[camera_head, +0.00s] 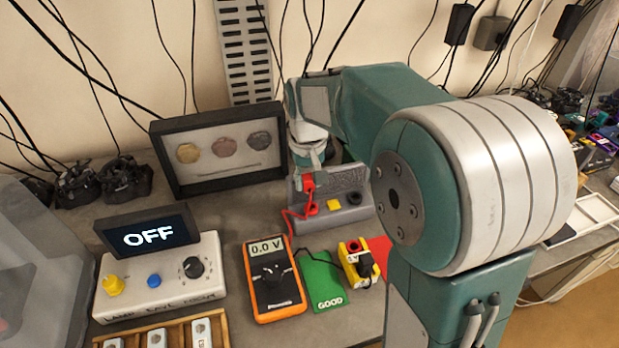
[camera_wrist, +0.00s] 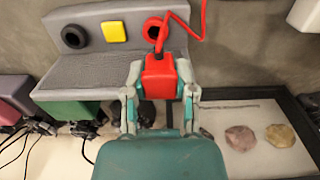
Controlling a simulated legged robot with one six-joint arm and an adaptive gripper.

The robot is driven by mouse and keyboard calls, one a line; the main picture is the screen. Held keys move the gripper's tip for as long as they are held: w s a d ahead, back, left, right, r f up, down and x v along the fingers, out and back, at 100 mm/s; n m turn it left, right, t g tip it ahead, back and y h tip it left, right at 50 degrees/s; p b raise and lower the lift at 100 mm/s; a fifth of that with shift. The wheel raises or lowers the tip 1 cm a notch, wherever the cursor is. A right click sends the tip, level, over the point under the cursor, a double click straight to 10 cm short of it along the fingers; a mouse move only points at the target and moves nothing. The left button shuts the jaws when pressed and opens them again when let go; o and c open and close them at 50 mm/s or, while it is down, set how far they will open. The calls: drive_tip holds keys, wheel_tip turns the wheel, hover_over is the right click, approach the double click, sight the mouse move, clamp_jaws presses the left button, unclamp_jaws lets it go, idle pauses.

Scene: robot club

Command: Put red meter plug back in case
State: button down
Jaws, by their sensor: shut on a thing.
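My gripper (camera_wrist: 161,84) is shut on the red meter plug (camera_wrist: 158,70), a red block with a red lead, in the wrist view. In the head view the red plug (camera_head: 309,183) shows below my gripper (camera_head: 309,172), above the grey case's left part. The grey case (camera_head: 345,219) has a red ring socket (camera_head: 312,209), a yellow square and a black ring socket. In the wrist view the case (camera_wrist: 100,72) lies behind the plug, its red ring (camera_wrist: 152,29) close by the plug's lead. I cannot tell whether plug and case touch.
An orange meter (camera_head: 272,290) reading 0.0 V stands in front of the case, with a green GOOD card (camera_head: 322,284) and a yellow block (camera_head: 352,272) beside it. A lamp control box (camera_head: 160,280) reading OFF is left. A framed coin display (camera_head: 225,175) stands behind.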

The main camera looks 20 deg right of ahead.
sight(311, 210)
drive_tip(key=shift+f, duration=0.4)
drive_tip(key=shift+d+f, duration=0.25)
drive_tip(key=shift+f, duration=0.3)
drive_tip(key=shift+d+f, duration=0.2)
drive_tip(key=shift+f, duration=0.85)
drive_tip(key=shift+a+f, duration=0.2)
drive_tip(key=shift+a, duration=0.05)
drive_tip(key=shift+d+r, duration=0.1)
drive_tip(key=shift+d, duration=0.1)
drive_tip(key=shift+s+a+f, duration=0.1)
drive_tip(key=shift+f, duration=0.8)
idle(1.0)
drive_tip(key=shift+c, duration=1.8)
unclamp_jaws()
